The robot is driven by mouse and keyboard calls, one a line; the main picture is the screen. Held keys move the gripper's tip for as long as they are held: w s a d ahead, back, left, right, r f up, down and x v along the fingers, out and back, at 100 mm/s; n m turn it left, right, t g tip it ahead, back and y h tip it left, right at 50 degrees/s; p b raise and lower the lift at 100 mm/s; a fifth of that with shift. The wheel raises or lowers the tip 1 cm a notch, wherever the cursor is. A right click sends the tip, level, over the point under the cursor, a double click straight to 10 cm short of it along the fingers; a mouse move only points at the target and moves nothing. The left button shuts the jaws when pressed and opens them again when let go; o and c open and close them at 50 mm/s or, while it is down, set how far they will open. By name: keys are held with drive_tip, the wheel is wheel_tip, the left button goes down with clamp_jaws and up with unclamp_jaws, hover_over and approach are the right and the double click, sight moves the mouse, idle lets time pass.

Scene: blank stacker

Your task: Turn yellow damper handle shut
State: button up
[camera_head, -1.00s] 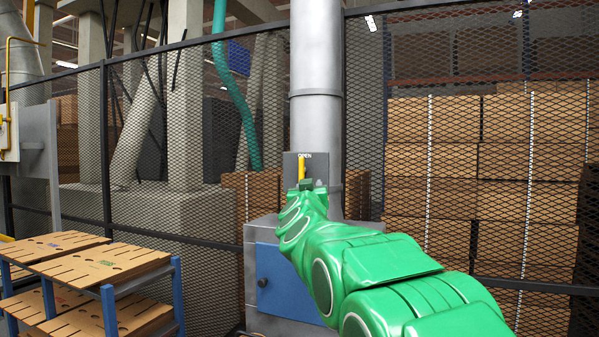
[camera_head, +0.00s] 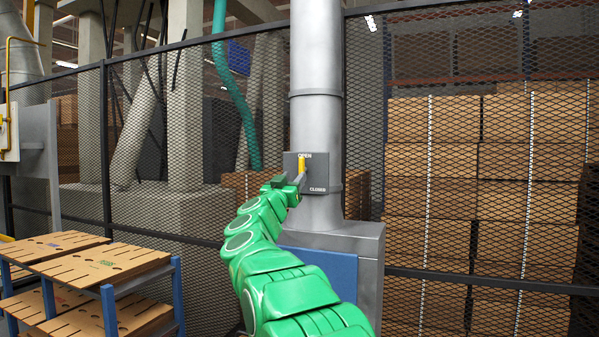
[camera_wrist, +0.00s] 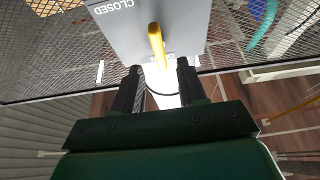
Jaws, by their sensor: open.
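The yellow damper handle (camera_head: 302,168) stands upright on a grey plate (camera_head: 318,181) fixed to the grey duct, its tip at the word OPEN. The word CLOSED is at the plate's lower right. The handle also shows in the wrist view (camera_wrist: 157,45), sticking out from the plate (camera_wrist: 185,20). My gripper (camera_head: 290,182) is at the left of the handle's lower part in the head view. In the wrist view my gripper (camera_wrist: 157,80) is open, its two dark fingers apart, with the handle's lower end in front of the gap between them. Contact is not clear.
The grey duct (camera_head: 317,75) rises from a grey and blue cabinet (camera_head: 350,250). A mesh fence (camera_head: 215,200) runs behind. Stacked cartons (camera_head: 430,180) stand behind it at the right. A blue rack with cardboard sheets (camera_head: 110,265) is at the lower left.

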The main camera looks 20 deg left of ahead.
sight(300, 169)
drive_tip(key=shift+x, duration=2.65)
drive_tip(key=shift+r, duration=0.1)
clamp_jaws()
